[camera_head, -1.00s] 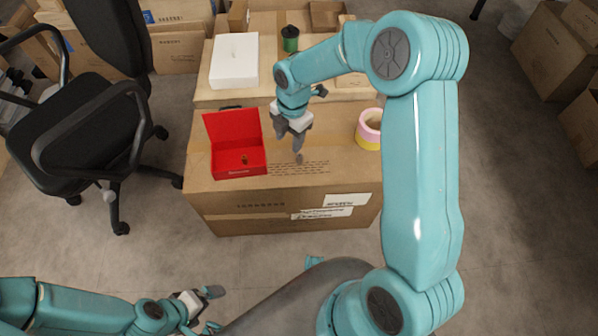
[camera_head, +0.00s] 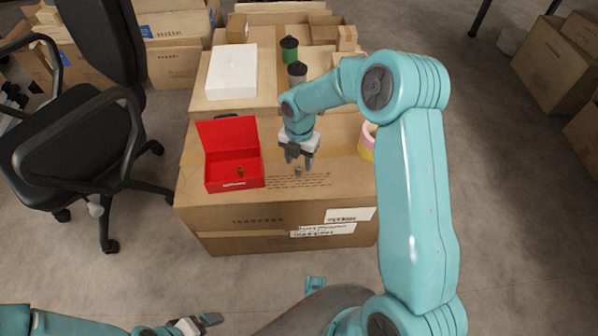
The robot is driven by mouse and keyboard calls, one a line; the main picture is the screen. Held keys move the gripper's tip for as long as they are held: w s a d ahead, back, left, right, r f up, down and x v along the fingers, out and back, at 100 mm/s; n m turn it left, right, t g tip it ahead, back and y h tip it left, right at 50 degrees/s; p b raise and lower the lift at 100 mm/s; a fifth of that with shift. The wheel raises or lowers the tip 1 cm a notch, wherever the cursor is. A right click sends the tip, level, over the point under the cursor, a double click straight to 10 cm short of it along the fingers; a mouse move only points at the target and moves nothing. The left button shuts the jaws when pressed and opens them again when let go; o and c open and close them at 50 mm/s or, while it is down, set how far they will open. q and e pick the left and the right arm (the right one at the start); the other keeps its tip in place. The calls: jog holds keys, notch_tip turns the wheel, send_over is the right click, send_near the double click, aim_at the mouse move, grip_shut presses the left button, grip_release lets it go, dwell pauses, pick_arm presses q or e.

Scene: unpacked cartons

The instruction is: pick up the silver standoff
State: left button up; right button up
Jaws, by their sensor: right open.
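A small grey piece, which looks like the silver standoff (camera_head: 298,170), is on the top of the large carton (camera_head: 215,217), just below my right gripper (camera_head: 299,160). My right gripper points down and is open, with its fingers close above or around the piece. I cannot tell whether they touch it. My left gripper (camera_head: 198,322) is low at the bottom edge, away from the carton; its jaws are too small and partly cut off to judge.
An open red box (camera_head: 215,178) with a small brass-coloured piece (camera_head: 240,172) stands left of my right gripper. A pink and yellow tape roll (camera_head: 367,142) is partly hidden by my arm. Behind are a white box (camera_head: 232,73), a green canister (camera_head: 289,50) and a grey canister (camera_head: 297,73).

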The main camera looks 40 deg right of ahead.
aim_at(299, 167)
notch_tip(299, 167, down, 5)
jog(key=shift+w+r+b, duration=0.1)
jog(key=shift+b, duration=0.85)
grip_shut()
